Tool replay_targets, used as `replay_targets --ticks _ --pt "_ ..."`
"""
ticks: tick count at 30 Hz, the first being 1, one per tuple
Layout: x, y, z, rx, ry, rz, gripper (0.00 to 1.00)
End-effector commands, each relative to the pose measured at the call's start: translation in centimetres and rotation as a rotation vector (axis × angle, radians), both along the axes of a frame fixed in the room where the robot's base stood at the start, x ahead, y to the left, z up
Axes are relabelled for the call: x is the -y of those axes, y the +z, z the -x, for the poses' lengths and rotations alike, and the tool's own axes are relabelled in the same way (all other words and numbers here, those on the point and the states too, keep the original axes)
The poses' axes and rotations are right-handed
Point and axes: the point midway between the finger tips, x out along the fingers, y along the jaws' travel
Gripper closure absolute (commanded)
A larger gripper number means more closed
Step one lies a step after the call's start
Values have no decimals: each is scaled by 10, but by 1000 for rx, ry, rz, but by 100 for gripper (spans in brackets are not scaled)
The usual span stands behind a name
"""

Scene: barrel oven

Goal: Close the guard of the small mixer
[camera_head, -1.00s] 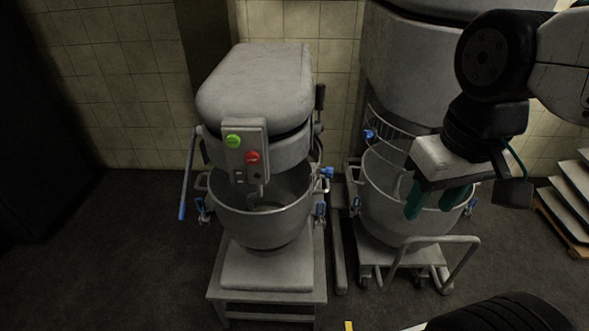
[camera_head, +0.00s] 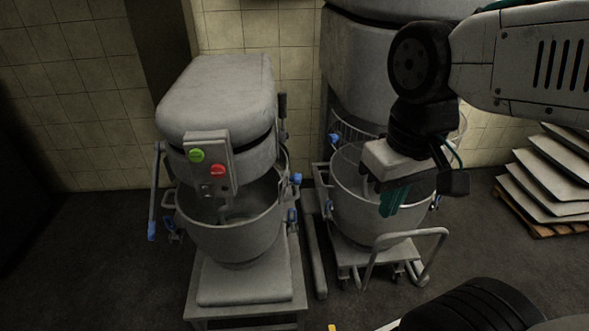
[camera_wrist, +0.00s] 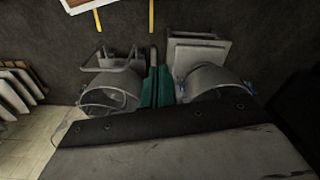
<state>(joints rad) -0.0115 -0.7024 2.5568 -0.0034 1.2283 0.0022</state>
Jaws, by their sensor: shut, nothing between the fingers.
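The small mixer (camera_head: 215,95) stands at the left in the head view, with a green and a red button on its front. Its open-topped steel bowl (camera_head: 233,232) sits under the head. The guard of the small mixer is hard to make out; a thin wire-like edge and a blue knob (camera_head: 297,178) show at the bowl's right side. My gripper (camera_head: 393,205) is shut and empty, its teal fingers together in front of the larger mixer's bowl, well right of the small mixer. In the wrist view the fingers (camera_wrist: 157,88) lie between the two bowls.
The larger mixer's bowl (camera_head: 372,215) is on a wheeled carriage with a tube handle (camera_head: 408,238), with a wire guard (camera_head: 352,134) above it. Stacked boards (camera_head: 545,185) lie on a pallet at the right. The floor at the left (camera_head: 90,265) is clear.

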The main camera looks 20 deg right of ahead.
Motion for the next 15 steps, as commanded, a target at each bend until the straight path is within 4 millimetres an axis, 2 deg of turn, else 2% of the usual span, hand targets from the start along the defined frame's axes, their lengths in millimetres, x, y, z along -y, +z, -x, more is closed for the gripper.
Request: replay_targets --ticks 5,11,15 --pt "-1 -16 -39 -104 22 33 100" --pt "0 -41 -114 -107 -43 99 100" --pt "-1 -66 -174 -58 -121 139 100"
